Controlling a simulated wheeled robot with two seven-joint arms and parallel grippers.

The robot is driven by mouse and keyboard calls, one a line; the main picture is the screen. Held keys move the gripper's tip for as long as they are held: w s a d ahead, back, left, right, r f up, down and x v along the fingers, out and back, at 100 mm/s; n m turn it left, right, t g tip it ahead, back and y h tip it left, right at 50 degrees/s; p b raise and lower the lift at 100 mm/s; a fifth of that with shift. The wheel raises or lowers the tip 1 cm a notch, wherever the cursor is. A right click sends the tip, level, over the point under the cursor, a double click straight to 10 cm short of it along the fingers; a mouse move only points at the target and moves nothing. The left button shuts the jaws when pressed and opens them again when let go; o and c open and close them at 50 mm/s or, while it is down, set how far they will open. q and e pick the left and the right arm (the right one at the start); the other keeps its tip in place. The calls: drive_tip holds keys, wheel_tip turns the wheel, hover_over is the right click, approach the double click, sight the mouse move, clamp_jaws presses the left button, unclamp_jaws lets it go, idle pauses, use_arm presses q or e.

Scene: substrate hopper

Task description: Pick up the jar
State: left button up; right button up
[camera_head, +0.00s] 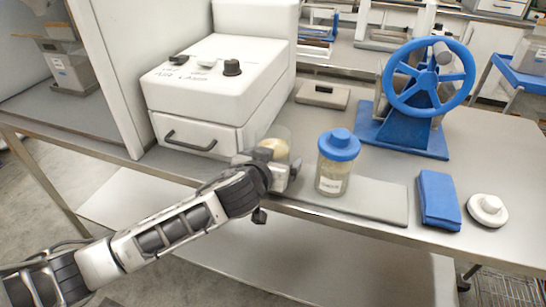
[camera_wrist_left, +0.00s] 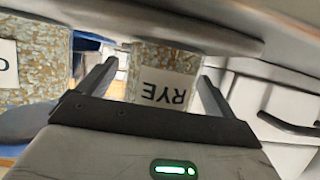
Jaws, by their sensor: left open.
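A clear glass jar (camera_head: 275,142) with pale contents stands at the table's front edge, behind my left gripper (camera_head: 268,172), which hides its lower part. In the left wrist view this jar (camera_wrist_left: 150,58) shows upside down, with grain and a white "RYE" label. The left gripper (camera_wrist_left: 157,78) is open, its two fingers on either side of the jar; I cannot tell whether they touch it. A second jar (camera_head: 333,178) with a blue lid stands just to the right; it also shows in the left wrist view (camera_wrist_left: 30,85). My right gripper is not in view.
A white machine with a drawer (camera_head: 190,134) stands behind on the left. A grey mat (camera_head: 378,203), a folded blue cloth (camera_head: 438,200) and a round white knobbed object (camera_head: 487,209) lie to the right. A blue handwheel device (camera_head: 405,135) stands at the back right.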

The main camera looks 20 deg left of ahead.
use_arm(q)
drive_tip(key=c, duration=1.2)
drive_tip(key=shift+c, duration=0.4)
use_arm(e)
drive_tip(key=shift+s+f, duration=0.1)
use_arm(q)
drive_tip(key=shift+r, duration=0.15)
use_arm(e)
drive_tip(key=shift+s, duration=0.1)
use_arm(q)
drive_tip(key=shift+r, duration=0.25)
wheel_tip(320, 180, up, 2)
drive_tip(key=s+r+p, duration=0.4)
drive_tip(key=s+r, duration=0.6)
drive_tip(key=s, duration=0.4)
drive_tip(key=shift+a+r, duration=0.2)
drive_tip(key=shift+a, duration=0.05)
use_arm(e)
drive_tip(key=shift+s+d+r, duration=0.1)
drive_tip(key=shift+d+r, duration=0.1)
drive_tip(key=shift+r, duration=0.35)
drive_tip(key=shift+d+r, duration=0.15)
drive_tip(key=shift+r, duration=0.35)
